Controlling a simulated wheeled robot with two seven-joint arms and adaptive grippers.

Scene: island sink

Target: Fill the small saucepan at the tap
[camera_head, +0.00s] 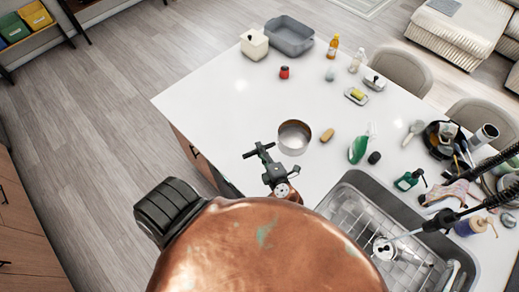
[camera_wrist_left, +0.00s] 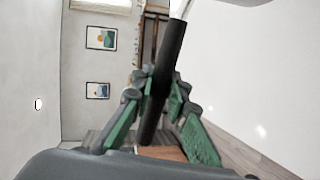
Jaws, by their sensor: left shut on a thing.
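The small steel saucepan (camera_head: 294,137) is near the middle of the white island, upright, its round opening facing up. No water shows inside. Its dark handle points left. My left gripper (camera_head: 264,157) is shut on that handle. In the left wrist view, my left gripper's green fingers (camera_wrist_left: 163,105) close around the dark handle (camera_wrist_left: 172,60). I cannot tell whether the pan touches the counter. The sink (camera_head: 345,198) is at the lower right. The black spring tap (camera_head: 462,209) reaches over it from the right. A thin pale line leaves its end; I cannot tell whether it is water.
A black pan of utensils (camera_head: 440,137) stands right. A red can (camera_head: 284,72) and grey tub (camera_head: 291,35) stand far back. The counter left of the saucepan is clear.

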